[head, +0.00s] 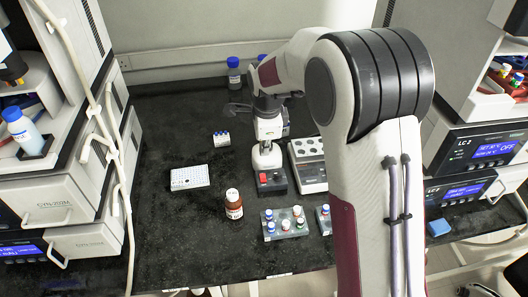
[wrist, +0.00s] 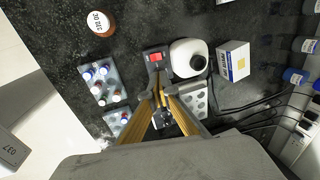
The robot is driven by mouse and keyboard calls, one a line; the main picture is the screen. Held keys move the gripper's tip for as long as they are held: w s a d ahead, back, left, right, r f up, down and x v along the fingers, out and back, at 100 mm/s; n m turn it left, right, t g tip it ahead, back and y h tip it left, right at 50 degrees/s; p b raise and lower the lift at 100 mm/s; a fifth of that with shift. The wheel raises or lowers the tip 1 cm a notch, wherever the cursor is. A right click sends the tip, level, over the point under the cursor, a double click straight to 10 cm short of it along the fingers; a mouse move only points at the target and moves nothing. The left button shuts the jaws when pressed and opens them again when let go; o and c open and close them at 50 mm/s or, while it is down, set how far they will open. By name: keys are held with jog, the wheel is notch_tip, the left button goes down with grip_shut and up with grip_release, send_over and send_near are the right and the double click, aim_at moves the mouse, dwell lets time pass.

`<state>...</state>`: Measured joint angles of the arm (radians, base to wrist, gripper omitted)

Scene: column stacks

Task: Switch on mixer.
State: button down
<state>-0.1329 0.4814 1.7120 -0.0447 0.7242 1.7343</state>
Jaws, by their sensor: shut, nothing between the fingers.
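The mixer has a white rounded body (head: 266,157) on a dark base with a red switch (head: 263,178). In the wrist view its white round head (wrist: 188,57) has a dark opening on top, and the red switch (wrist: 156,57) lies to its left. My gripper (wrist: 158,88) is shut and empty, its brown fingers converging just below the switch in the wrist view. A gap shows in the picture between fingertips and switch; I cannot tell their height or any contact. In the head view my arm comes down behind the mixer and the fingertips are unclear.
A rack of vials (head: 285,224), a brown bottle (head: 234,205) and a white well plate (head: 190,177) stand nearby. A white box (wrist: 233,60) is close by the mixer head. The left bench is mostly clear.

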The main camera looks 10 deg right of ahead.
aim_at(262, 174)
jog(key=shift+x, duration=6.55)
